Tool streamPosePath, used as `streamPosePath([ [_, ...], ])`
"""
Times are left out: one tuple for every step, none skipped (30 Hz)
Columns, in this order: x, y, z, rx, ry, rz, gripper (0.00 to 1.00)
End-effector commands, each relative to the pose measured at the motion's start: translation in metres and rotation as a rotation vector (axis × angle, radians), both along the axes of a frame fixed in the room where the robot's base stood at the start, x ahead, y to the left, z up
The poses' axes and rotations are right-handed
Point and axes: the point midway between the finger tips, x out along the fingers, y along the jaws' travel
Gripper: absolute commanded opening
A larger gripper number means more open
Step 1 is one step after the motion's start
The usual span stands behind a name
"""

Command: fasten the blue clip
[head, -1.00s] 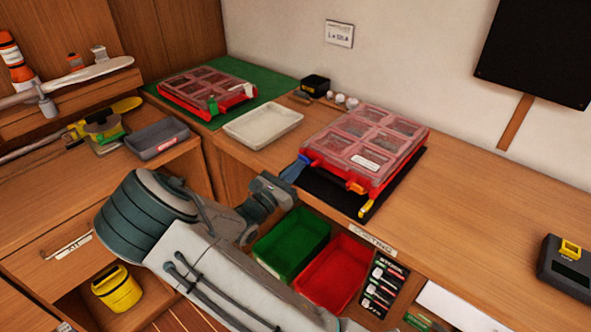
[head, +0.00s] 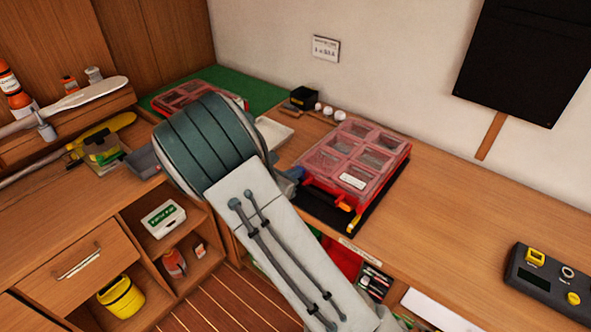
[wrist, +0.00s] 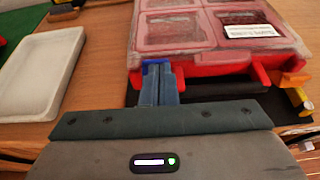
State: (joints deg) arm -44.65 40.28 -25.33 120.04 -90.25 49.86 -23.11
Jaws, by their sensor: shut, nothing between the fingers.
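A red case with a clear, compartmented lid (head: 352,160) lies shut on a dark mat on the bench; its front edge also shows in the wrist view (wrist: 215,60). The blue clip (wrist: 151,67) is at the case's front left corner, mostly hidden by my fingers. I cannot tell whether it is fastened. My gripper (wrist: 161,75) is shut and empty, its fingertips at the clip, touching or very close. In the head view my arm hides most of the gripper.
A white tray (wrist: 42,75) lies left of the case. A second red case (head: 185,98) is on a green mat behind my arm. A red bin (head: 342,258) is below the bench edge. A grey device (head: 545,275) is at far right; the bench between is clear.

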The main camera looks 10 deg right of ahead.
Motion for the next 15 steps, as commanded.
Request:
streamPosePath([
  [0.0025, -0.0039, 0.0065, 0.039, 0.025, -0.005, 0.00],
  [0.0037, -0.0055, 0.0071, 0.059, 0.040, -0.006, 0.00],
  [0.0046, -0.0057, 0.0050, 0.051, 0.042, -0.002, 0.00],
  [0.0056, -0.0070, 0.0054, 0.050, 0.041, -0.003, 0.00],
  [0.0067, -0.0086, 0.0060, 0.048, 0.039, -0.003, 0.00],
  [0.0082, -0.0104, 0.0067, 0.048, 0.039, -0.003, 0.00],
  [0.0092, -0.0117, 0.0071, 0.047, 0.039, -0.003, 0.00],
  [0.0102, -0.0128, 0.0075, 0.047, 0.039, -0.003, 0.00],
  [0.0096, -0.0118, 0.0077, 0.045, 0.040, -0.001, 0.00],
  [0.0095, -0.0119, 0.0078, 0.045, 0.039, -0.002, 0.00],
  [0.0095, -0.0119, 0.0078, 0.045, 0.039, -0.002, 0.00],
  [0.0095, -0.0121, 0.0079, 0.045, 0.039, -0.002, 0.00],
  [0.0094, -0.0122, 0.0079, 0.045, 0.039, -0.002, 0.00],
  [0.0094, -0.0122, 0.0080, 0.045, 0.039, -0.002, 0.00],
  [0.0094, -0.0123, 0.0084, 0.044, 0.039, -0.003, 0.00],
])
